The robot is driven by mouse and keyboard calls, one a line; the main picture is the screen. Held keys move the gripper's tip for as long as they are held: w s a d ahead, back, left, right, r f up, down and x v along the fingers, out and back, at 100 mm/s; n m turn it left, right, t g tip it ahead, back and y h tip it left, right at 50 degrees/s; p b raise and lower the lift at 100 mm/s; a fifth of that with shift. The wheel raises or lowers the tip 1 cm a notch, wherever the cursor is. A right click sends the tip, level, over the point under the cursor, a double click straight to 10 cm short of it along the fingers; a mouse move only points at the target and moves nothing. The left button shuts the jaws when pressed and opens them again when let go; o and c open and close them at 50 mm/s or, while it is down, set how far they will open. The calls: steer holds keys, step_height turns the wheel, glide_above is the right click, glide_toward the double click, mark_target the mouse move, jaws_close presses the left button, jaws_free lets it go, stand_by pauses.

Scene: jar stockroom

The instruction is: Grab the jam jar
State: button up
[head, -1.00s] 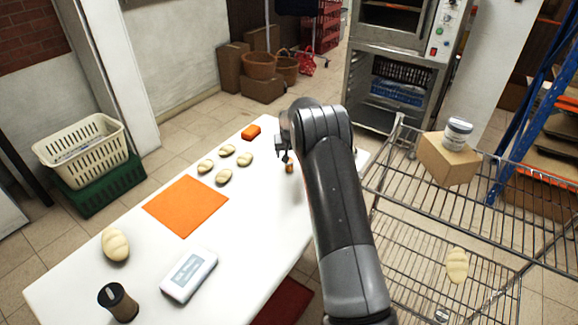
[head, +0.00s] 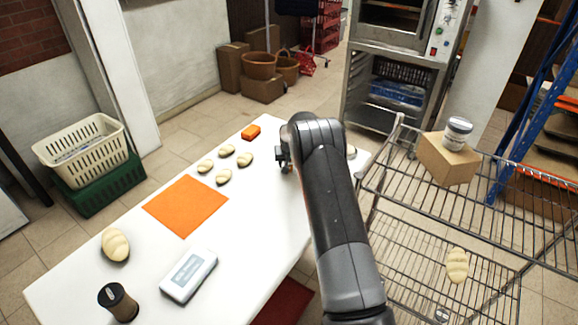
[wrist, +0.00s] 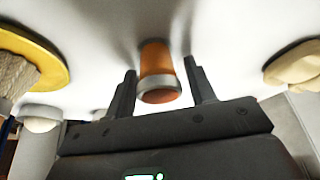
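An orange-brown jar with a silvery band at its end, seemingly the jam jar (wrist: 158,72), stands on the white table in the wrist view. My gripper (wrist: 160,66) is open, with one finger on each side of the jar. Small gaps show between the fingers and the jar.
Several dough pieces (head: 227,150) and an orange block (head: 251,132) lie left of my gripper. An orange mat (head: 186,205), a scale (head: 189,276) and a dark grinder (head: 118,301) are nearer. A wire rack (head: 500,205) stands right. A yellow-rimmed board (wrist: 50,60) is beside the gripper.

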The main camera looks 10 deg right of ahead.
steer(key=c, duration=0.8)
